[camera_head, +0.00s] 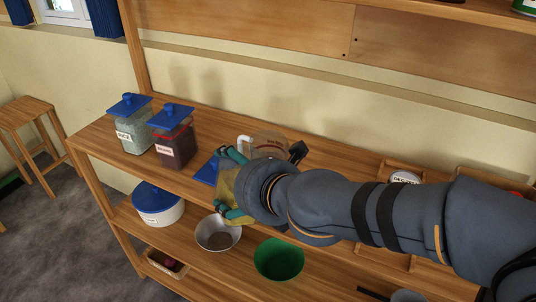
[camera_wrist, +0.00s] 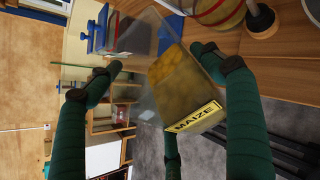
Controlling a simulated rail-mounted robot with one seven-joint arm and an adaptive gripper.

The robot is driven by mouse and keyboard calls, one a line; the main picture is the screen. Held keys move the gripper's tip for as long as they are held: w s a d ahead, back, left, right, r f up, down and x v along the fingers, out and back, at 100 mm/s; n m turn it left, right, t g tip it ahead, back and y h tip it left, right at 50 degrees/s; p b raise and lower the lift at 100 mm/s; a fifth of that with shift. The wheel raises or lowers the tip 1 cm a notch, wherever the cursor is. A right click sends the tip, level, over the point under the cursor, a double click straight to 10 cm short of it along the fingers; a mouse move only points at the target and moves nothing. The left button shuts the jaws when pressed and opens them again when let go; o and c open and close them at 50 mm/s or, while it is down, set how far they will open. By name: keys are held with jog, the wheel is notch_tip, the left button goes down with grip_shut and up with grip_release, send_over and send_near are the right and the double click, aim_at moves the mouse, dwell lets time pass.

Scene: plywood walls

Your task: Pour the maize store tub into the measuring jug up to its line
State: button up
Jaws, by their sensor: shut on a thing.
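The clear maize store tub (camera_wrist: 175,85) carries a yellow MAIZE label and holds yellow kernels. In the head view, its yellowish side (camera_head: 228,182) shows beyond my wrist. My gripper (camera_head: 226,184) has its green fingers closed around the tub above the shelf's front part. The wrist view shows the fingers on both sides of it. The tub's exact tilt is hard to tell. The clear measuring jug (camera_head: 270,141), with a white handle, stands behind my gripper, partly hidden by it. At the top of the wrist view, a clear vessel with a red line (camera_wrist: 218,10), likely the jug, is cut off.
A blue lid (camera_head: 206,171) lies beside the tub. Two blue-lidded tubs, one pale (camera_head: 134,130) and one dark red (camera_head: 176,142), stand at left. Below are a blue-lidded pot (camera_head: 158,208), a metal bowl (camera_head: 217,237) and a green bowl (camera_head: 279,262).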

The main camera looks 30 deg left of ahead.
aim_at(224, 188)
jog(key=s+f+n+t+b, duration=0.1)
jog(key=f+b, duration=0.1)
jog(key=b, duration=0.1)
jog(key=shift+s+a+f, duration=0.1)
jog(key=shift+s+a, duration=0.05)
jog(key=shift+s, duration=0.05)
jog(key=n+t+b, duration=0.1)
jog(key=b, duration=0.2)
jog(key=shift+s+f, duration=0.35)
jog(key=shift+t+y, duration=0.3)
notch_tip(224, 188, up, 7)
jog(key=p, duration=0.6)
jog(key=shift+r, duration=0.2)
jog(key=shift+f, duration=0.1)
jog(key=shift+s+n+p, duration=0.3)
jog(key=shift+s, duration=0.05)
jog(key=s+d+r+n+g+p, duration=0.1)
jog(key=s+d+p, duration=0.2)
jog(key=s, duration=0.5)
jog(key=s+d+r+n+g+y+p, duration=0.1)
jog(key=s+d+n+g+p, duration=0.1)
jog(key=s+p, duration=0.3)
jog(key=s+d+r+n+g+y+p, duration=0.1)
jog(key=s+d+p, duration=0.3)
jog(key=s, duration=0.6)
jog(key=shift+s+d+r+g, duration=0.25)
jog(key=shift+s+d+g, duration=0.15)
jog(key=shift+d+g, duration=0.15)
